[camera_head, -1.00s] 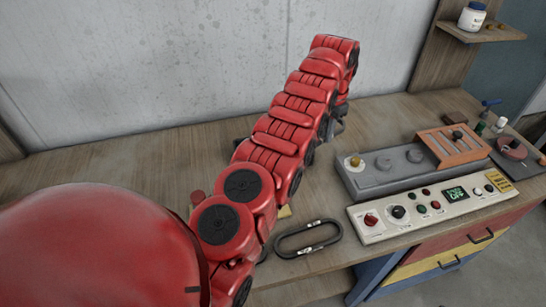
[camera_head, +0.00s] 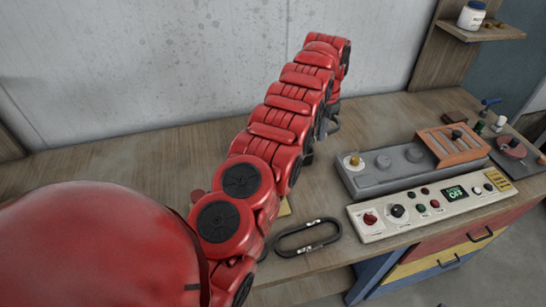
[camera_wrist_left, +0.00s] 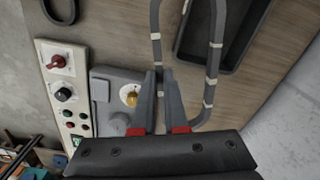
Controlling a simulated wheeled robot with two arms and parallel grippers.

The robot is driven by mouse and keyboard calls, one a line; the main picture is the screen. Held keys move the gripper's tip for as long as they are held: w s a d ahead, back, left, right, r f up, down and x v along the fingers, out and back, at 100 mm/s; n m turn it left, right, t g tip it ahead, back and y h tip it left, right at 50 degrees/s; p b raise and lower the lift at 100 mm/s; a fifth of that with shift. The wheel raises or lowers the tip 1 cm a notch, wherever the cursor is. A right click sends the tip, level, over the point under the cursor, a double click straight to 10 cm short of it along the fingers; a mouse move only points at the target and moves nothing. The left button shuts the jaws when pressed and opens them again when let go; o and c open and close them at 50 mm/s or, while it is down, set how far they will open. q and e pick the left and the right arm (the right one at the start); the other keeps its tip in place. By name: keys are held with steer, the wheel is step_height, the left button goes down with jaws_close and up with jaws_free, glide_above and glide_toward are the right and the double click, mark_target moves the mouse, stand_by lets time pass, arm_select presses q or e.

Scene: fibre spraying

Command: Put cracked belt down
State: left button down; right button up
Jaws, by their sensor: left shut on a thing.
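The cracked belt (camera_wrist_left: 213,62), a grey loop with several pale bands across it, is in my left gripper (camera_wrist_left: 159,74). The jaws are shut on one side of the loop, and its other side curves round to the right. In the head view, my left gripper (camera_head: 333,126) is mostly hidden behind my red arm, over the rear of the bench, and the belt cannot be made out. In the left wrist view, part of the belt lies across the edge of a dark tray (camera_wrist_left: 211,63); I cannot tell whether they touch. My right gripper is not in view.
Another dark loop (camera_head: 279,247) lies on the bench's front edge. A white control panel (camera_head: 430,207) and a grey block with knobs (camera_head: 358,180) stand to the right. The wall closes off the back.

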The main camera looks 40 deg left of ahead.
arm_select(q)
steer(key=shift+m, duration=0.6)
steer(key=a, duration=0.1)
steer(key=a+f, duration=0.1)
steer(key=a, duration=0.2)
steer(key=shift+s+f+p, duration=0.2)
steer(key=shift+s+p, duration=0.1)
steer(key=shift+p, duration=0.05)
steer(key=shift+a, duration=0.1)
steer(key=shift+s+a+f, duration=0.1)
steer(key=shift+a+f, duration=0.05)
steer(key=shift+a, duration=0.05)
